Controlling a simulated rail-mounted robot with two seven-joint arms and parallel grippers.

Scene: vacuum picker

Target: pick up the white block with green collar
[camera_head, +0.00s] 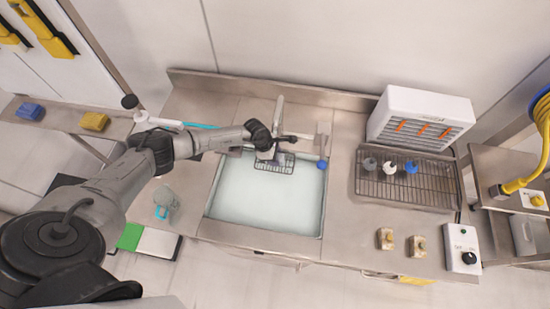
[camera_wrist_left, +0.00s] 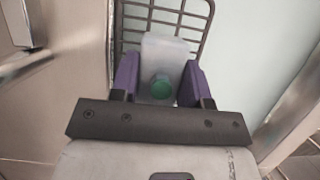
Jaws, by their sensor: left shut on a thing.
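The white block with green collar (camera_wrist_left: 165,50) shows in the left wrist view, a pale, translucent-looking body with a round green part facing the camera. My left gripper (camera_wrist_left: 160,80) is shut on it, with one purple finger on each side. In the head view my left gripper (camera_head: 266,152) is over the back edge of the sink, in front of the faucet. There the block is small and mostly hidden by the gripper. My right gripper is not in view.
A dark wire rack (camera_head: 286,168) sits at the sink's back edge, just beyond the block. The sink (camera_head: 262,205) holds pale liquid. The faucet (camera_head: 278,115) stands close behind my gripper. A drying rack (camera_head: 430,192) with small items is on the right.

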